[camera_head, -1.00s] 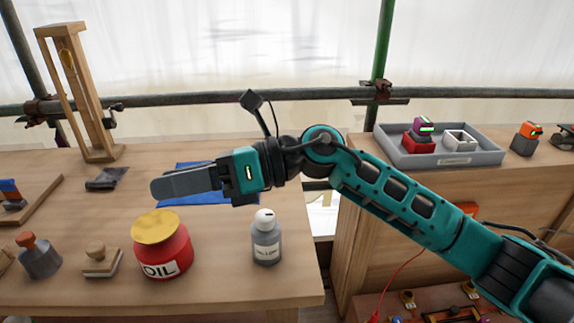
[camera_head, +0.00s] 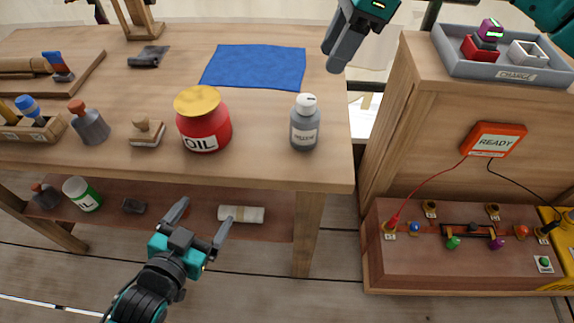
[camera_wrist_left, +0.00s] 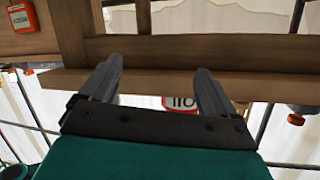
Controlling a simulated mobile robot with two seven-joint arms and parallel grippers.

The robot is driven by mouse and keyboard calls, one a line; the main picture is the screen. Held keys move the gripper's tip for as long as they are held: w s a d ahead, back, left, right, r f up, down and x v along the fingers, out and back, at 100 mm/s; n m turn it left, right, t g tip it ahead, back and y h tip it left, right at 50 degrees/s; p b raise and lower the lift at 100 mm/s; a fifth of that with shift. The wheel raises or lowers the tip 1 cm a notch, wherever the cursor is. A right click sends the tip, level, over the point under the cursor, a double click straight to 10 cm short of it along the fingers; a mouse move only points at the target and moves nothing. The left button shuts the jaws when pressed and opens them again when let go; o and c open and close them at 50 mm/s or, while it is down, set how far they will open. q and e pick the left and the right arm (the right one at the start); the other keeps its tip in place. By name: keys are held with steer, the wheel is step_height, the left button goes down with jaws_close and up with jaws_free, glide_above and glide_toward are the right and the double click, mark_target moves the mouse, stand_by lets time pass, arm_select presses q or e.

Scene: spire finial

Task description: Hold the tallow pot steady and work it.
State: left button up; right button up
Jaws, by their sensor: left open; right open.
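The tallow pot (camera_head: 305,124) is a small grey bottle with a white cap and a pale label. It stands upright near the front right corner of the wooden table. My right gripper (camera_head: 334,58) is open, behind and above the pot, apart from it. My left gripper (camera_head: 200,222) is open and empty, low in front of the table, left of the pot and not touching it. Its two fingers also show in the left wrist view (camera_wrist_left: 157,72), spread apart with nothing between them. I cannot make out the tallow pot in that view.
A red oil pot (camera_head: 204,127) with a yellow lid stands left of the tallow pot. Behind lies a blue cloth (camera_head: 255,66). A wooden stamp (camera_head: 147,132) stands further left. The table's front edge and lower shelf (camera_head: 170,215) are near my left gripper. A grey tray (camera_head: 500,64) stands right.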

mark_target(301, 135)
arm_select(q)
steer(key=w+d+r+m+h, duration=0.2)
steer(key=d+r+m, duration=0.1)
steer(key=m, duration=0.8)
steer(key=w+d+r+m+t+h, duration=0.1)
steer(key=w+d+r+m+h, duration=0.1)
steer(key=r+m, duration=0.4)
steer(key=w+d+r+m+h, duration=0.3)
steer(key=d+r+m, duration=0.1)
steer(key=m, duration=1.2)
steer(key=shift+w+d+r+t, duration=0.3)
steer(key=shift+r+t, duration=0.1)
steer(key=shift+r, duration=0.2)
steer(key=s+d+f+y, duration=0.1)
steer(key=d+y, duration=0.1)
steer(key=s+d+f+t+y, duration=0.1)
steer(key=d+f+y, duration=0.1)
steer(key=s+d+f+y, duration=0.1)
steer(key=d, duration=0.1)
steer(key=shift+s+f+m+y, duration=0.15)
steer(key=shift+m+y, duration=0.25)
steer(key=shift+w+d, duration=0.1)
steer(key=shift+w, duration=0.3)
steer(key=x, duration=1.2)
steer(key=shift+s, duration=0.1)
steer(key=c, duration=1.1)
